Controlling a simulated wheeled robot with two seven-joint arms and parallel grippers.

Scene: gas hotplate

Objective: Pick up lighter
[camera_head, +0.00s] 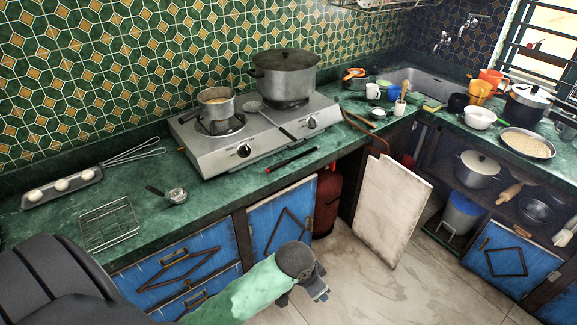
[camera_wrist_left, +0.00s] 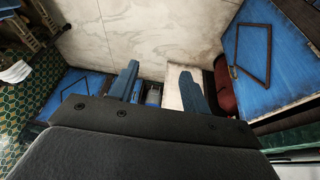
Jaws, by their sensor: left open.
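The lighter (camera_head: 292,160) appears as a thin dark stick with a reddish end, lying on the green counter in front of the stove in the head view. It is not seen in the left wrist view. My left gripper (camera_head: 319,291) is low in front of the blue cabinets, below and apart from the counter and lighter. In the left wrist view its two fingers (camera_wrist_left: 158,88) are spread with nothing between them; the floor and cabinets show beyond. My right gripper is not in view.
The two-burner gas stove (camera_head: 262,132) carries a small pan (camera_head: 216,103) and a large lidded pot (camera_head: 285,77). A small strainer (camera_head: 175,195), wire rack (camera_head: 109,224) and egg tray (camera_head: 62,186) lie to the left. A red gas cylinder (camera_head: 327,202) and pale open door (camera_head: 390,210) stand below.

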